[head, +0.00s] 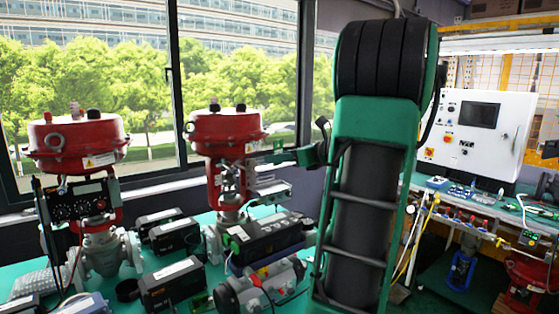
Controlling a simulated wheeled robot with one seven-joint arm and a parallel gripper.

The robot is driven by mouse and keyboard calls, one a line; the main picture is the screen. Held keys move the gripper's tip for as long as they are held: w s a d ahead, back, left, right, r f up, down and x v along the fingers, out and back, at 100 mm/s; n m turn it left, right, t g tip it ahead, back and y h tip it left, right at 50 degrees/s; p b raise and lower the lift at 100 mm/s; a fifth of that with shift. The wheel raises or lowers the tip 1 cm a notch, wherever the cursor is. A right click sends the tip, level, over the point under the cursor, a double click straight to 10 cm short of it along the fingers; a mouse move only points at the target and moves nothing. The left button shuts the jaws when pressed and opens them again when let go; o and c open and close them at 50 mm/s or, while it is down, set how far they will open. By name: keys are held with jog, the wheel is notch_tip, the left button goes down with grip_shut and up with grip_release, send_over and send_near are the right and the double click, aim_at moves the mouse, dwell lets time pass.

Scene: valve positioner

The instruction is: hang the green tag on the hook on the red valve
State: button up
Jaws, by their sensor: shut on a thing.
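A red valve (226,132) with a round red top stands at the middle of the bench. A second red-topped valve (76,140) stands to the left. My gripper (276,156) reaches in from the right, its tip close to the right side of the middle valve. It is shut on the green tag (278,144), which shows only as a small green patch at the tip. I cannot tell whether the tag touches the valve. I cannot make out the hook on the valve at this size. My large green and black arm covers the area right of the gripper.
Several black positioner boxes (174,238) crowd the green bench (195,208) below the valves. A grey and black device (262,285) lies in front. A window is behind. A white control cabinet (485,130) stands at the right, above a cluttered bench.

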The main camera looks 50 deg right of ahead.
jog(key=shift+w+d+f, duration=0.1)
jog(key=shift+w+d, duration=0.1)
jog(key=shift+w, duration=0.6)
jog(key=shift+w+d+f, duration=0.1)
jog(key=shift+w+d, duration=0.05)
jog(key=shift+w, duration=0.65)
jog(key=shift+w+d+f, duration=0.1)
jog(key=shift+w+d, duration=0.1)
jog(key=shift+w, duration=0.6)
jog(key=shift+d, duration=0.1)
jog(key=shift+d+f, duration=0.1)
jog(key=shift+f, duration=0.05)
jog(key=shift+w+a+f, duration=0.1)
jog(key=shift+w+a, duration=0.05)
jog(key=shift+a, duration=0.05)
